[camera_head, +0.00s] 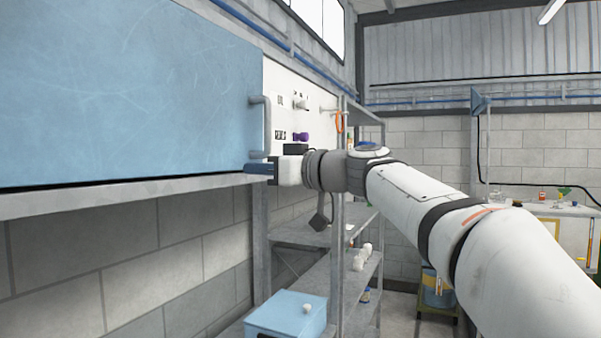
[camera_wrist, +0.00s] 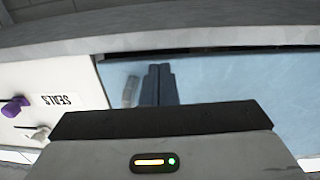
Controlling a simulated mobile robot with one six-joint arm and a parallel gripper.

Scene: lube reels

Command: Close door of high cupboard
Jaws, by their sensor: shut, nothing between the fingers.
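The blue door (camera_head: 130,90) of the high cupboard fills the upper left of the head view, with a grey bar handle (camera_head: 266,125) upright near its right edge. A dark line runs along its lower edge; I cannot tell if the door sits fully flush. My gripper (camera_head: 258,168) is shut and empty at the handle's lower end, by the door's lower right corner. In the wrist view, which looks upside down, the closed fingers (camera_wrist: 158,84) lie in front of the blue door (camera_wrist: 230,85), beside the handle (camera_wrist: 130,92). I cannot tell whether they touch either.
A white panel (camera_wrist: 45,90) marked SEALS with small hooks and a purple item adjoins the door. A grey ledge (camera_head: 120,195) runs beneath. Grey shelves (camera_head: 310,235) with small items and a blue box (camera_head: 285,315) stand below. A workbench (camera_head: 550,208) is far right.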

